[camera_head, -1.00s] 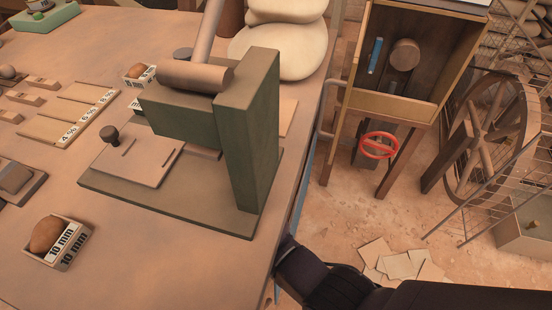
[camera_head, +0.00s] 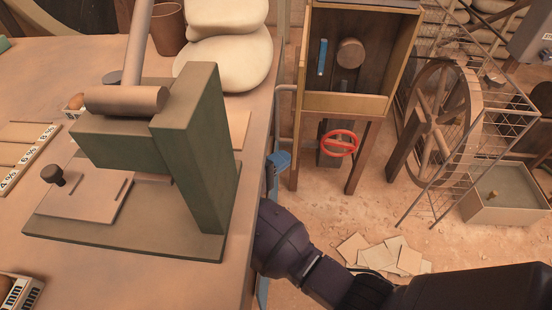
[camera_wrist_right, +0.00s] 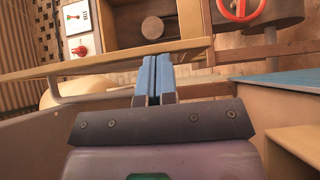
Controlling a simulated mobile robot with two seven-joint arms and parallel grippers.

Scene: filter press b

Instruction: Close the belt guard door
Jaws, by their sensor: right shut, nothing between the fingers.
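The belt guard is a grey wire-mesh frame (camera_head: 488,118) around and in front of a large brown spoked wheel (camera_head: 437,120), at the right of the head view. A mesh panel juts out toward me from the wheel; I cannot tell exactly where its hinge is. My right gripper (camera_head: 279,160) is beside the workbench's right edge, left of the guard and well apart from it. Its blue fingers show in the right wrist view (camera_wrist_right: 155,78), shut and empty, pointing toward the wooden cabinet. My left gripper is not in view.
An open-fronted wooden cabinet (camera_head: 345,104) with a red handwheel (camera_head: 340,143) below stands between my right gripper and the guard. A green press (camera_head: 195,160) is on the workbench (camera_head: 150,275). A box (camera_head: 503,210) and loose sheets (camera_head: 352,247) are on the floor.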

